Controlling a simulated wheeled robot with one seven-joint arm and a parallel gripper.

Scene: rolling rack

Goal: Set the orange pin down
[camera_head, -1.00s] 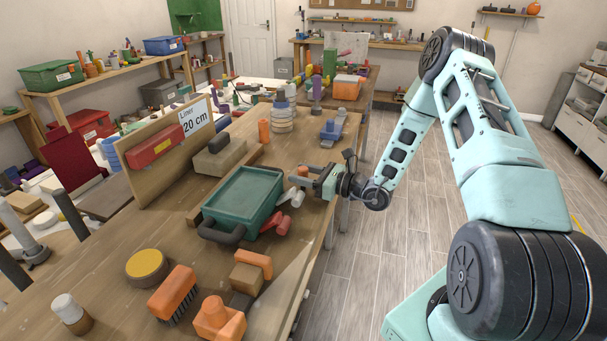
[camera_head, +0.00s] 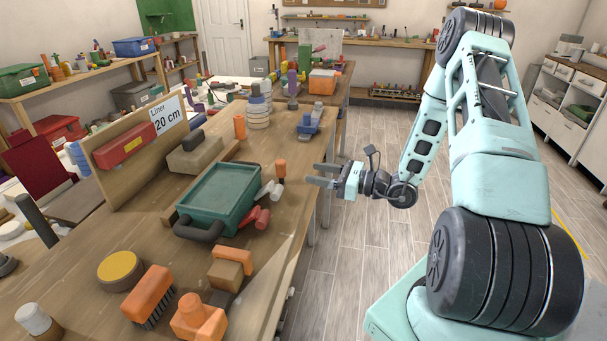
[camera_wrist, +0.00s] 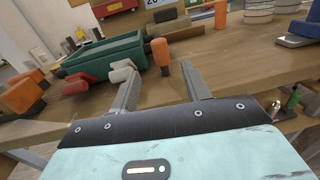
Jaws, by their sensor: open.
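The orange pin (camera_head: 281,170) stands upright on the wooden workbench (camera_head: 262,212), by the right side of the green tray. In the wrist view the pin (camera_wrist: 160,52) shows just beyond my fingertips, apart from them. My gripper (camera_head: 316,174) is open and empty, to the right of the pin at the bench's right edge. Both fingers of my gripper (camera_wrist: 157,72) show spread apart in the wrist view.
The green tray (camera_head: 251,204) with a dark handle sits left of the pin. Red and pale pieces (camera_head: 258,217) lie between tray and edge. Another orange cylinder (camera_head: 239,127) stands farther back. A blue tool (camera_head: 309,122) lies behind. Open floor is at right.

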